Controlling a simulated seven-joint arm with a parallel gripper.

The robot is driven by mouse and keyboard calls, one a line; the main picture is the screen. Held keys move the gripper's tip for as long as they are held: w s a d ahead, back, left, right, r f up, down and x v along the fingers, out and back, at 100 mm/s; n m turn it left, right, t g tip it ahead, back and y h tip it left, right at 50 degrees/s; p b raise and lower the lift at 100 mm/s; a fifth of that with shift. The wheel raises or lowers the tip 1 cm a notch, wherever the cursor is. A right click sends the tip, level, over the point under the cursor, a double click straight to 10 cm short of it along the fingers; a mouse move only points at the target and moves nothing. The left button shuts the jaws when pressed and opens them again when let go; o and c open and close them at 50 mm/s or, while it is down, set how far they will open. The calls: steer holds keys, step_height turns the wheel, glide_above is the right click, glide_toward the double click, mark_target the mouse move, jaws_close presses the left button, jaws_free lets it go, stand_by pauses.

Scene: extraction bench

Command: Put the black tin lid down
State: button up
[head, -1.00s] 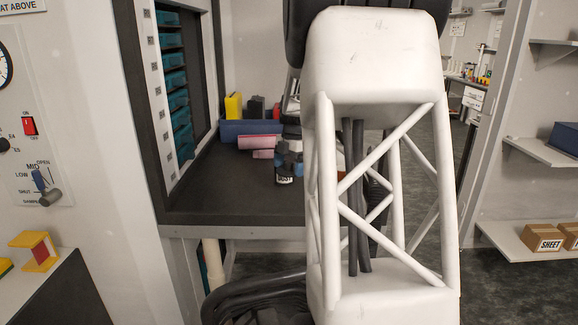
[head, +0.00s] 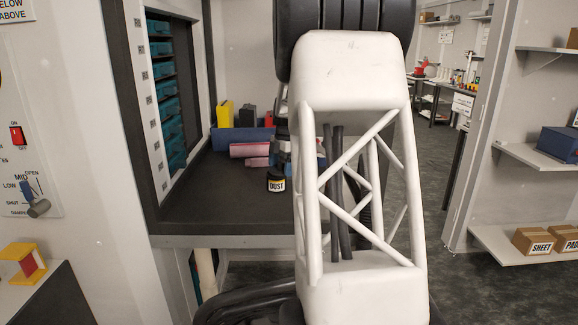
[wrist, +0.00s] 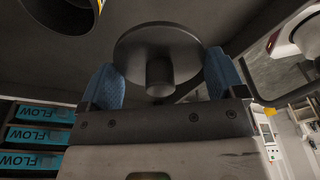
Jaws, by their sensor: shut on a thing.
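The black tin lid (wrist: 150,42) shows in the wrist view as a dark disc with a short round knob facing the camera. It sits between the two blue finger pads of my gripper (wrist: 163,80), which is shut on it. A black tin (head: 276,183) with a yellow DUST label stands upright on the dark bench in the head view. My gripper is beside and behind the tin there, mostly hidden by my arm. The lid cannot be made out in the head view.
The front left bench (head: 200,205) is clear.

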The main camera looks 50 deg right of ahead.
steer(key=w+d+f+m+h, duration=0.1)
steer(key=w+d+m, duration=0.9)
steer(key=d, duration=0.4)
steer(key=w+d+m+t+h, duration=0.1)
steer(key=w+d+m, duration=0.9)
steer(key=w+d, duration=0.3)
steer(key=shift+d+f+h, duration=0.3)
steer(key=shift+d+f, duration=0.05)
steer(key=shift+d, duration=0.2)
steer(key=shift+f, duration=0.1)
steer(key=shift+f, duration=3.05)
steer(key=shift+f, duration=0.15)
steer(key=shift+f, duration=1.75)
steer(key=shift+f, duration=0.1)
steer(key=o, duration=0.6)
